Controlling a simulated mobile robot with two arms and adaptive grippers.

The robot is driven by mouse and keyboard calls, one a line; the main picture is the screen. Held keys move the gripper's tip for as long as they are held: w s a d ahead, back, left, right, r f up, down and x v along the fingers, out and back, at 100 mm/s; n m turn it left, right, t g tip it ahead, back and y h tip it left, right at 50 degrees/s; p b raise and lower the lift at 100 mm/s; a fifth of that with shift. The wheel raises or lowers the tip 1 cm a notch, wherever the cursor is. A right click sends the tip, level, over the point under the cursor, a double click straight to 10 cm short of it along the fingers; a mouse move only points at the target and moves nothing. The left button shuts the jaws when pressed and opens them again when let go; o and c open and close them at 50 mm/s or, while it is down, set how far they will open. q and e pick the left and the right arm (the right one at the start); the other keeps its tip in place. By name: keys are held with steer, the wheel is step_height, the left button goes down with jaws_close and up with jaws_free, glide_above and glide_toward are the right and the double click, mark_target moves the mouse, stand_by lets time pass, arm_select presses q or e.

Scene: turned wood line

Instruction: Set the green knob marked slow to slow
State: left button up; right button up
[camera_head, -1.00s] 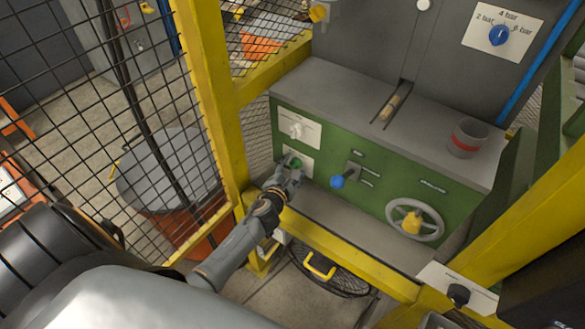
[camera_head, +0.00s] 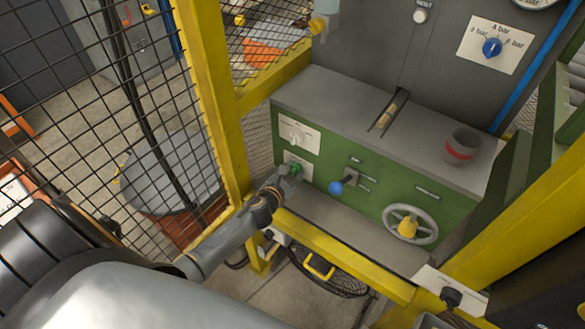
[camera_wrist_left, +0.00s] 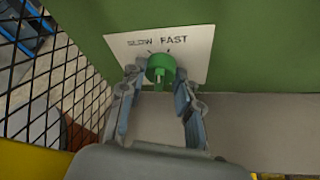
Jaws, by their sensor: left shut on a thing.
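The green knob (camera_wrist_left: 160,67) sits on a white plate (camera_wrist_left: 190,42) marked SLOW at left and FAST at right. In the head view the green knob (camera_head: 298,168) is at the left end of the green machine front, partly hidden by my gripper. My left gripper (camera_wrist_left: 159,80) is shut on the knob, with one finger on each side of it; it also shows in the head view (camera_head: 292,173). I cannot tell for sure which mark the knob points at. My right gripper is in neither view.
A white knob (camera_head: 296,133) is just above. A blue-tipped lever (camera_head: 336,187) and a handwheel (camera_head: 410,224) are to the right. A yellow guard post (camera_head: 215,100) with mesh stands close on the left. A yellow rail (camera_head: 340,254) runs below.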

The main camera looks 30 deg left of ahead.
arm_select(q)
steer(key=shift+a+r+n+h+p, duration=0.1)
steer(key=shift+r+n+h+p, duration=0.1)
steer(key=shift+n+h+p, duration=0.35)
steer(key=shift+f+n+h, duration=0.1)
steer(key=shift+n+h, duration=0.15)
steer(key=shift+n, duration=0.4)
steer(key=shift+a+f+n+h, duration=0.1)
steer(key=shift+n+h, duration=0.5)
steer(key=shift+n, duration=0.2)
steer(key=shift+n+g+h+b, duration=0.35)
steer(key=shift+n+h, duration=0.25)
steer(key=shift+n, duration=0.2)
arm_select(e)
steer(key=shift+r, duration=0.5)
arm_select(q)
steer(key=o, duration=1.2)
steer(key=shift+c, duration=0.2)
